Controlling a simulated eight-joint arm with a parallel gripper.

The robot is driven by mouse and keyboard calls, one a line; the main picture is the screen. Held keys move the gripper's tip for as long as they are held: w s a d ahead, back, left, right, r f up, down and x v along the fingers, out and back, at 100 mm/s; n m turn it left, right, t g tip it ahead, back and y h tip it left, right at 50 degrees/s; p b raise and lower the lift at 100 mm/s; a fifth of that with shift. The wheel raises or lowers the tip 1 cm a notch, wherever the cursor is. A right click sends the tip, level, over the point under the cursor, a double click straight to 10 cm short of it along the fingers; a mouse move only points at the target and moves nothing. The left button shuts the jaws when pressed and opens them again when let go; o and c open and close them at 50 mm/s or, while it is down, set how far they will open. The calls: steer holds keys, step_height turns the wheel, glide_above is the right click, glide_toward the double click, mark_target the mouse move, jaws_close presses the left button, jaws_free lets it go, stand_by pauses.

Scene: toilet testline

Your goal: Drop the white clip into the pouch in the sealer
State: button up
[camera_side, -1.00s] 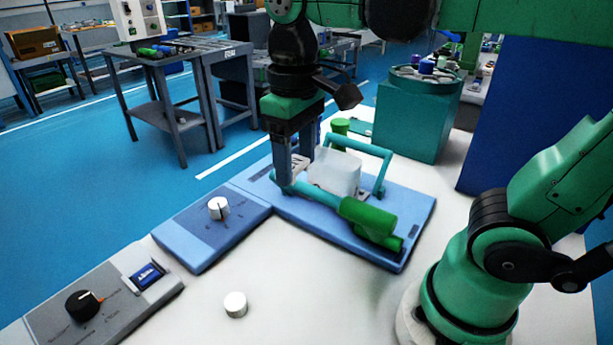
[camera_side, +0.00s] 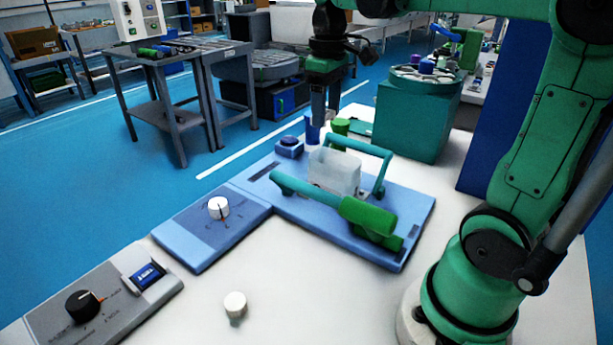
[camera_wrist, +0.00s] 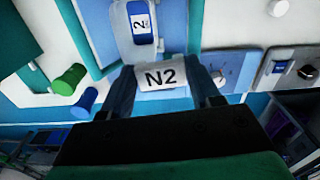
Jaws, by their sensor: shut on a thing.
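My gripper (camera_side: 326,118) is raised behind the back edge of the sealer (camera_side: 410,220). In the wrist view, my gripper (camera_wrist: 165,88) is shut on the white clip (camera_wrist: 165,73), which carries the label N2. I cannot make out the clip in the side view. The translucent white pouch (camera_side: 335,170) stands in the sealer, between its teal frame and green-handled lever.
A blue cylinder (camera_side: 311,128) and a green cylinder (camera_side: 340,128) stand behind the sealer, close to my gripper. The teal lever (camera_side: 310,190) crosses in front of the pouch. A blue knob box (camera_side: 215,235), a grey knob box (camera_side: 100,305) and a white cap (camera_side: 235,304) lie nearer.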

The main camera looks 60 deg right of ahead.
steer(key=shift+s+d+f, duration=0.1)
steer(key=shift+d+f, duration=1.35)
steer(key=shift+f, duration=0.2)
steer(key=shift+s+d+f, duration=0.1)
steer(key=shift+d+f, duration=1.35)
steer(key=shift+f, duration=0.15)
steer(key=o, duration=1.3)
steer(key=shift+r, duration=2.85)
